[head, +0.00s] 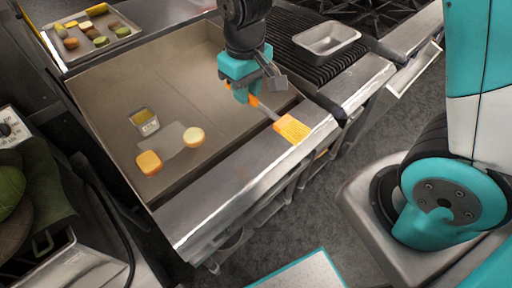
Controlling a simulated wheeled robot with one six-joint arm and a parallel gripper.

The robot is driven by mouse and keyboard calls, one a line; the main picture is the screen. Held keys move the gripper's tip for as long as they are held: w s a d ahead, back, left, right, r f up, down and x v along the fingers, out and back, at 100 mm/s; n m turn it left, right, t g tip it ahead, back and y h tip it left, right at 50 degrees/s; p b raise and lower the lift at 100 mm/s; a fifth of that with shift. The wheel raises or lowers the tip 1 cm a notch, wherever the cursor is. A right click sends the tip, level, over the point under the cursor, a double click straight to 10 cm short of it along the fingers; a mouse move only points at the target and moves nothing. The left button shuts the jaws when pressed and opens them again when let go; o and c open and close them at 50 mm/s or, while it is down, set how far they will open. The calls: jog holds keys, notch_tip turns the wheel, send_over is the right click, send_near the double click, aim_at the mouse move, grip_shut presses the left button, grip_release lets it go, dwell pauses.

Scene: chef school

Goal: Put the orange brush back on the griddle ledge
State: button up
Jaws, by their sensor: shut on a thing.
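My gripper (255,94) is at the upper middle of the head view, over the right side of the griddle (110,98). It is shut on the orange brush (292,128) near the orange end of its handle. The brush's grey shaft runs down and right to its block-like orange head. The head appears over the metal griddle ledge (215,203), toward its right end. I cannot tell whether the head touches the ledge. Part of the handle is hidden by my gripper.
A tray of several small foods (95,37) is at upper left. An empty metal pan (326,39) sits on the grill at right. The ledge's left part is clear.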

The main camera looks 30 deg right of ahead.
notch_tip(320, 180, down, 18)
jog(key=shift+f+p, duration=0.1)
jog(key=shift+p, duration=1.15)
jog(key=o, duration=0.9)
notch_tip(320, 180, up, 11)
jog(key=b, duration=0.3)
notch_tip(320, 180, up, 13)
jog(key=n+y, duration=0.1)
jog(key=y, duration=0.2)
send_over(249, 149)
jog(key=s+a, duration=0.2)
jog(key=s, duration=0.5)
jog(key=s+r, duration=0.2)
jog(key=s, duration=0.1)
jog(key=s+r+n, duration=0.1)
jog(key=s+r, duration=0.1)
jog(key=s, duration=0.1)
jog(key=s+a+r+n+y, duration=0.1)
jog(key=s+r, duration=0.1)
jog(key=s, duration=0.2)
jog(key=shift+s+r, duration=0.1)
jog(key=shift+r, duration=0.25)
